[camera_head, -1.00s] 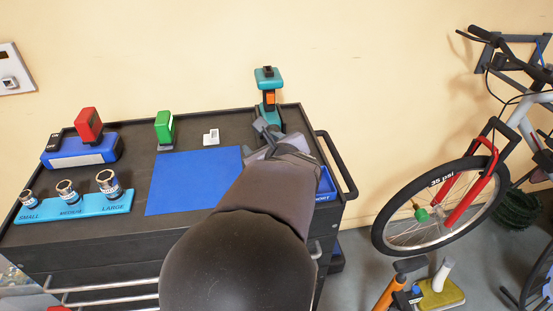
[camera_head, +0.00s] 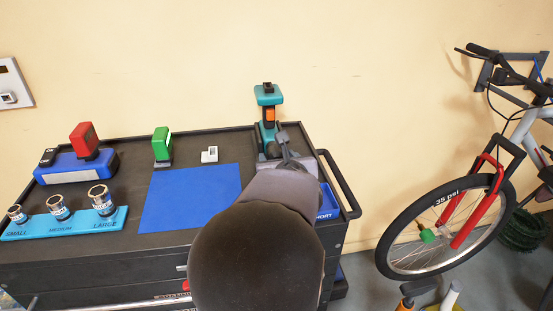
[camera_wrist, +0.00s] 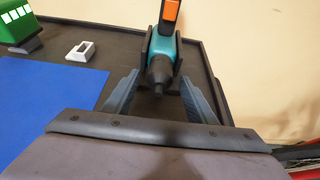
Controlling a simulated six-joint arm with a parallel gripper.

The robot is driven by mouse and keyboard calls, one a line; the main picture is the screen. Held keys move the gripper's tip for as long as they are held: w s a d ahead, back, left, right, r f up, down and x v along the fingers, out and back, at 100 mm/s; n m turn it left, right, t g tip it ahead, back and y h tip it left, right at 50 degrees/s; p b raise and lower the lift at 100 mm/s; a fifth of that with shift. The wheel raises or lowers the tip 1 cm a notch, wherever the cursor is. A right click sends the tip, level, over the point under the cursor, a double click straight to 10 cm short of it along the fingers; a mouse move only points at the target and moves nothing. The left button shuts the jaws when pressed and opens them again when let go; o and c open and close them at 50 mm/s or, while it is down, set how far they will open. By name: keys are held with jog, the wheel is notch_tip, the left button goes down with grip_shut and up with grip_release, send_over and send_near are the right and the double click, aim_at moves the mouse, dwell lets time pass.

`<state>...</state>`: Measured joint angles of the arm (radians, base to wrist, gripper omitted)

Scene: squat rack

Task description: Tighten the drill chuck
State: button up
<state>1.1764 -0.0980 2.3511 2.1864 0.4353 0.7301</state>
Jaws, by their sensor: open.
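A teal drill (camera_head: 268,108) with an orange trigger stands upside down at the back right of the black tool cart, its battery end up. In the wrist view the teal drill body (camera_wrist: 160,52) sits in a dark holder, and its black chuck (camera_wrist: 158,76) points toward me. My gripper (camera_wrist: 158,88) is open, with one finger on each side of the chuck and gaps on both sides. In the head view my gripper (camera_head: 283,140) is in front of the drill, and my arm hides part of the cart.
A blue mat (camera_head: 190,198) lies left of my arm. A white block (camera_head: 210,155) and a green block (camera_head: 162,146) stand behind it. A blue bin (camera_head: 328,203) is to the right, near the cart's handle (camera_head: 343,185).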

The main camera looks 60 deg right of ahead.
jog(key=shift+x, duration=0.95)
jog(key=c, duration=1)
jog(key=shift+s+r+m+p, duration=0.2)
jog(key=shift+m+p, duration=0.3)
jog(key=shift+p, duration=0.4)
jog(key=shift+c, duration=0.2)
jog(key=shift+d+f+m+t+y+p, duration=0.1)
jog(key=shift+m+t+y+p, duration=0.25)
jog(key=shift+m+t+p, duration=0.15)
jog(key=shift+d+f+m+t+y+p, duration=0.1)
jog(key=shift+m+t+y+p, duration=0.25)
jog(key=shift+m, duration=0.25)
jog(key=shift+a, duration=0.1)
jog(key=o, duration=1)
jog(key=shift+o, duration=0.2)
